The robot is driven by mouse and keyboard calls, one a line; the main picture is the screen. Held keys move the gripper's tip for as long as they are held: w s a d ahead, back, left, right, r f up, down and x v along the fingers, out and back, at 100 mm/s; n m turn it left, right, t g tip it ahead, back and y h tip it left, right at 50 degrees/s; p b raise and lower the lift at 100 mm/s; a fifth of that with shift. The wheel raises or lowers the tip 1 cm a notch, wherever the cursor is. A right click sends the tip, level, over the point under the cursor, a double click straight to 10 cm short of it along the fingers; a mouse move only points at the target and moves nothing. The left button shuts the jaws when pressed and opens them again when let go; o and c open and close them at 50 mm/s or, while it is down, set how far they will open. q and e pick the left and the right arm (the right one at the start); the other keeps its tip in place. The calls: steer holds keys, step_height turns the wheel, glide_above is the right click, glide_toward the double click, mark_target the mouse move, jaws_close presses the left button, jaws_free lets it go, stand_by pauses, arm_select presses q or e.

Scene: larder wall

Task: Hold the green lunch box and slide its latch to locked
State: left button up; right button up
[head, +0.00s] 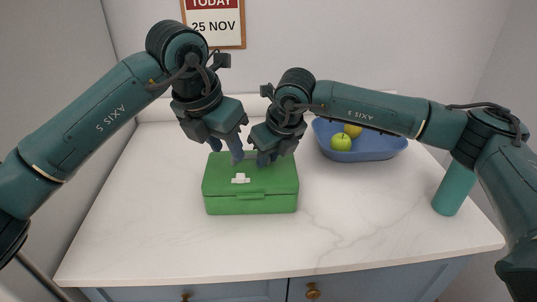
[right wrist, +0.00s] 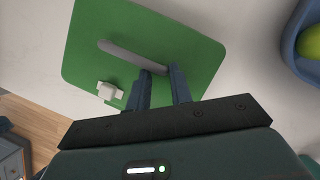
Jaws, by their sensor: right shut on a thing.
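The green lunch box (head: 250,203) sits closed on the white counter, and its lid fills the upper middle of the right wrist view (right wrist: 100,25). A white latch (head: 240,178) is on the box; it also shows in the right wrist view (right wrist: 109,92). A grey bar handle (right wrist: 122,51) lies on the lid. My right gripper (right wrist: 161,75) is shut on one end of this handle. My left gripper (head: 227,148) is open and empty, above the back of the box and left of my right gripper. It is apart from the latch.
A blue bowl (head: 362,153) with a green apple (head: 341,142) and a yellow fruit (head: 352,130) stands behind and right of the box. A teal cylinder (head: 454,190) stands at the counter's right edge. The counter (head: 150,225) is clear left and in front.

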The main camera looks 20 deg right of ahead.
arm_select(q)
steer(key=shift+c, duration=0.4)
steer(key=shift+w, duration=0.15)
steer(key=shift+c, duration=0.7)
steer(key=shift+w+a+n, duration=0.1)
steer(key=shift+w+n, duration=0.15)
steer(key=shift+n, duration=0.35)
steer(key=shift+c, duration=0.8)
steer(key=w+n, duration=0.1)
steer(key=n, duration=0.1)
steer(key=w+a+n, duration=0.1)
steer(key=n, duration=0.1)
steer(key=w+n+g, duration=0.1)
steer(key=n, duration=0.2)
steer(key=shift+w+a+r+h, duration=0.3)
steer(key=shift+a, duration=0.1)
jaws_close()
steer(key=w+a+n+g+h, duration=0.1)
steer(key=w+a+n, duration=0.3)
steer(key=n, duration=1)
steer(key=w+a+f+n+g+h, duration=0.1)
steer(key=w+a+n, duration=0.3)
steer(key=n, duration=0.9)
steer(key=shift+w+f+n+h, duration=0.15)
steer(key=shift+w+n+h, duration=0.2)
steer(key=shift+h, duration=0.45)
steer(key=shift+s+a, duration=0.1)
